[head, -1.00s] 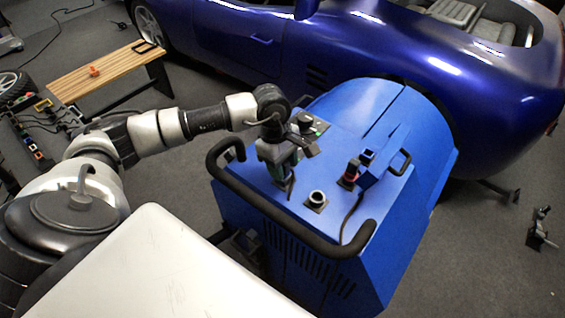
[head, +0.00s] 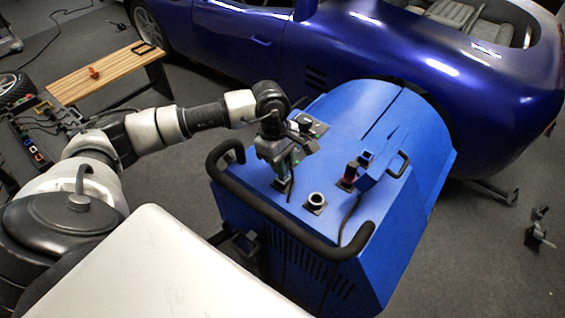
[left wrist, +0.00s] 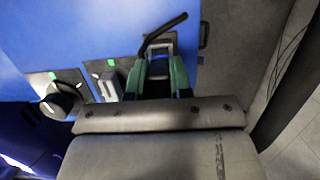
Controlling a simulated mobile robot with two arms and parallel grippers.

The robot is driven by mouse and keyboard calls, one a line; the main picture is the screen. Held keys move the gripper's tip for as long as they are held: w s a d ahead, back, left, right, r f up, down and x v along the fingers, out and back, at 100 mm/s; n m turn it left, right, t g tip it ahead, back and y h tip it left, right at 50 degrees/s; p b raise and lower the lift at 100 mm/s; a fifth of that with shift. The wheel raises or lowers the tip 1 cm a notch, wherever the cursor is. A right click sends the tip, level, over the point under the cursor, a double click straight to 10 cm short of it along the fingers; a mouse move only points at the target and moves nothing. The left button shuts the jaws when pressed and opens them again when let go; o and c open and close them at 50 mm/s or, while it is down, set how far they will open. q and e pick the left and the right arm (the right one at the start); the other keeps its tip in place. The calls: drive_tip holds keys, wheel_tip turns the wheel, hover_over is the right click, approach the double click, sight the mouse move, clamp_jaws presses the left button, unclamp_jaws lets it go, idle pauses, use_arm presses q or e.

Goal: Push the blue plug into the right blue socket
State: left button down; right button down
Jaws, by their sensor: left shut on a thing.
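My left gripper (head: 284,166) is low over the left part of the blue machine's top (head: 333,183). In the left wrist view its green fingers (left wrist: 158,78) are shut on a dark grey piece (left wrist: 158,66). A black, cable-like strip (left wrist: 165,33) runs from this piece. Its colour does not show as blue, and I cannot tell whether it is seated in the panel. A small dark-topped blue block (head: 366,158) stands at the right of the top, beside a red-and-black piece (head: 350,174). I cannot make out a blue socket for certain. My right gripper is not in view.
A round socket with a pale ring (head: 316,199) is on the machine top. A black rail (head: 300,238) edges its front. A knob (left wrist: 62,100) and grey switch (left wrist: 108,86) sit beside the gripper. A strip with coloured pieces (head: 36,155) lies far left.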

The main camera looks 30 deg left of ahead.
use_arm(q)
drive_tip(key=shift+r+p, duration=0.55)
drive_tip(key=shift+r, duration=0.75)
idle(0.4)
